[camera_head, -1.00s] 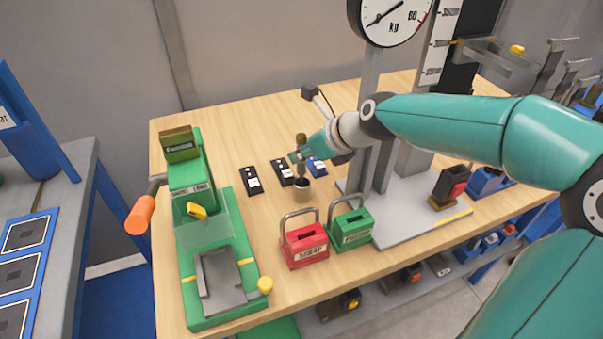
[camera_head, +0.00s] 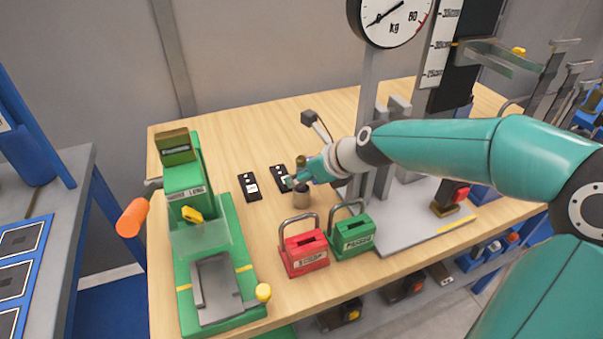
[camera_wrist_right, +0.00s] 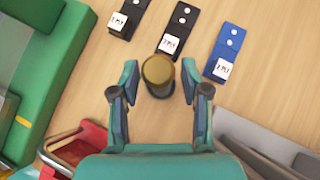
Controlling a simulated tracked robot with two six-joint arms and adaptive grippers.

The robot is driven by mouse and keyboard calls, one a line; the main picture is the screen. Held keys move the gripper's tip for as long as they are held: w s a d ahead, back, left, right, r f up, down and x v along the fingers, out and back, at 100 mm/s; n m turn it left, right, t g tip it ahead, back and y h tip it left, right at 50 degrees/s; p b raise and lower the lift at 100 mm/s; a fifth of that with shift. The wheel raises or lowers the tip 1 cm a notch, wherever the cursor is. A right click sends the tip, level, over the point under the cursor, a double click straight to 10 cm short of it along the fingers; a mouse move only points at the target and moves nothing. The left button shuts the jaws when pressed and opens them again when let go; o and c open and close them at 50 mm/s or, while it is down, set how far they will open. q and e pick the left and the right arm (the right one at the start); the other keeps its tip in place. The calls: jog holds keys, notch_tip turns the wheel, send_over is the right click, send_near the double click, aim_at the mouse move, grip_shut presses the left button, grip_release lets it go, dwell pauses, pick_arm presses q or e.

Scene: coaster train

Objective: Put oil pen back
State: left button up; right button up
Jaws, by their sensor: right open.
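The oil pen (camera_head: 301,163) has a round brass-coloured top and stands upright at the small grey cup (camera_head: 301,198) on the wooden table. Its lower part is hidden. In the right wrist view the brass top of the oil pen (camera_wrist_right: 157,70) shows from above, between the fingers. My right gripper (camera_head: 295,181) is low over the cup, with its fingers on either side of the pen. In the right wrist view the right gripper (camera_wrist_right: 158,84) is open, with a narrow gap at each side. My left gripper is not in view.
Black label blocks (camera_head: 249,186) and a blue one (camera_wrist_right: 223,50) lie behind the cup. A red box (camera_head: 304,252) and a green box (camera_head: 352,237) with handles stand in front. A green press (camera_head: 205,255) is at left, the scale base (camera_head: 430,225) at right.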

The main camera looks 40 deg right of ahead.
jog(key=p+v, duration=0.3)
jog(key=v, duration=0.4)
jog(key=shift+s+r+p, duration=0.2)
jog(key=shift+r+p, duration=0.05)
jog(key=shift+p, duration=0.15)
